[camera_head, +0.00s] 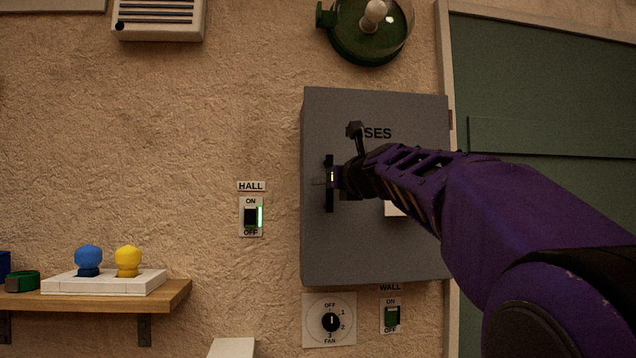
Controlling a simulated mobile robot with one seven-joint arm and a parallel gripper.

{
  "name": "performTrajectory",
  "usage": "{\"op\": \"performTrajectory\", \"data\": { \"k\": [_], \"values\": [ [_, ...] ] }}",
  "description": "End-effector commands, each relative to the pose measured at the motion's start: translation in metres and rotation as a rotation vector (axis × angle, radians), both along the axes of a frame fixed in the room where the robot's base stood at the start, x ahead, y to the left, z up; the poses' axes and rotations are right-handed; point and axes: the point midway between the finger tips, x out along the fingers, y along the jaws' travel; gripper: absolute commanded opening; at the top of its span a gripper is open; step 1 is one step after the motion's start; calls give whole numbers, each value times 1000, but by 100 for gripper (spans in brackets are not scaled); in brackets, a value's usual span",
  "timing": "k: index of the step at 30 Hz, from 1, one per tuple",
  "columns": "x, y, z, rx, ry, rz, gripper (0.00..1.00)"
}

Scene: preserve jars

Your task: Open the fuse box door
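The fuse box (420,255) is a grey wall box right of centre, and its door looks shut. The letters "SES" show on the door; the start of the word is hidden behind my arm. My gripper (331,183) is at the left edge of the door, at about mid height. A dark upright bar shows there, and I cannot tell whether it is a door handle or part of my gripper. Whether the fingers touch or hold anything is not clear. My purple arm comes in from the right and covers part of the door.
A HALL switch (251,217) is on the wall left of the box. Below the box are a FAN dial (330,321) and a WALL switch (391,317). A green lamp (368,35) hangs above. A wooden shelf (180,294) holds blue and yellow knobs on a white block.

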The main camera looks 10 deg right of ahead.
Motion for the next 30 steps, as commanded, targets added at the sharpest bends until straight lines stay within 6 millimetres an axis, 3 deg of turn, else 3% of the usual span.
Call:
{"op": "performTrajectory", "data": {
  "k": [2,10,30],
  "values": [
    [0,0,0,0,0,0,50],
    [0,0,0,0,0,0,1],
    [0,0,0,0,-1,-1,0]
  ]
}}
